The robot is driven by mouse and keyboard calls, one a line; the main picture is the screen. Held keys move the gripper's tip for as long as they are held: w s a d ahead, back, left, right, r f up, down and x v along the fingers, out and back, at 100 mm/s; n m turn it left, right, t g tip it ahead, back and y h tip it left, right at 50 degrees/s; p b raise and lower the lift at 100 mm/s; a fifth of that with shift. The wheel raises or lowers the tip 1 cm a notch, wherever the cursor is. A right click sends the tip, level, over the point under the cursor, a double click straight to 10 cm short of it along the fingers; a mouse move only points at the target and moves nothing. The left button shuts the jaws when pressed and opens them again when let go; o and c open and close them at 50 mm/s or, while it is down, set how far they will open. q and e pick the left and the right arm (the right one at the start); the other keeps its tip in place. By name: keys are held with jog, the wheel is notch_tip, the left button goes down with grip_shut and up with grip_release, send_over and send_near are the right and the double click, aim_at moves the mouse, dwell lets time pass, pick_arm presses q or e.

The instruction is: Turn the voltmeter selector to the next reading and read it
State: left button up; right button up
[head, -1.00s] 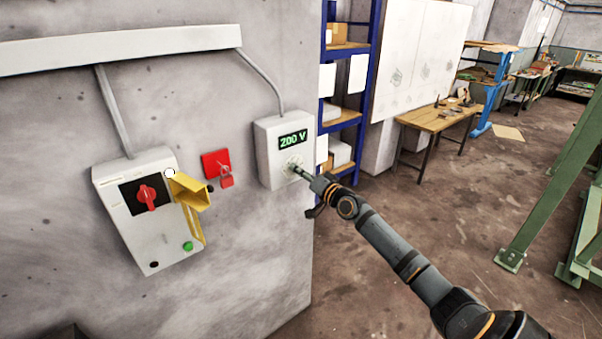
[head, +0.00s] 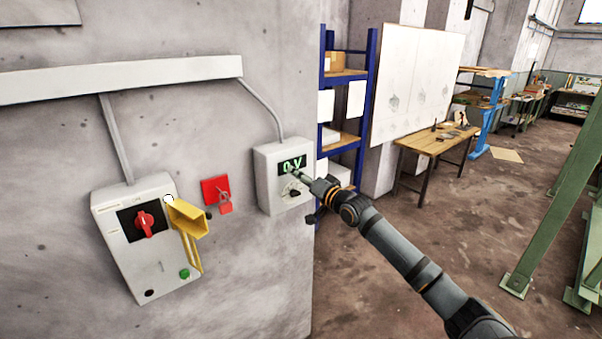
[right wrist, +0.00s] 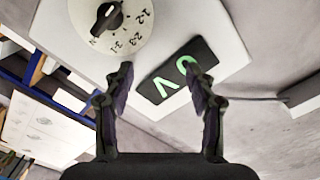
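The grey voltmeter box (head: 268,190) hangs on the wall. Its green display (head: 285,168) reads 0 V, partly covered by my right gripper. The black selector knob (head: 290,193) shows below the gripper. In the right wrist view the knob (right wrist: 108,18) sits on a pale round dial (right wrist: 133,40) with marks 1-2, 2-3, 3-1 and N. I cannot tell surely which mark it points at. My right gripper (head: 294,173) is in front of the display. In the right wrist view its fingers (right wrist: 158,78) are apart and empty, and the knob is outside them. My left gripper is not in view.
Left of the voltmeter are a red padlocked plate (head: 215,189) and a switch box (head: 128,215) with a red rotary handle (head: 145,222) and a yellow bracket (head: 186,217). A blue shelf (head: 367,95) and wooden table (head: 435,142) stand behind, to the right.

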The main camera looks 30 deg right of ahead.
notch_tip(320, 180, up, 2)
jog(key=shift+r, duration=0.25)
jog(key=n+p, duration=0.9)
send_near(298, 195)
jog(key=w+b, duration=0.3)
jog(key=b, duration=0.2)
jog(key=w+b, duration=0.3)
jog(key=b, duration=0.2)
jog(key=w+b, duration=0.3)
jog(key=b, duration=0.3)
jog(key=shift+w+a+f, duration=0.1)
jog(key=shift+a, duration=0.3)
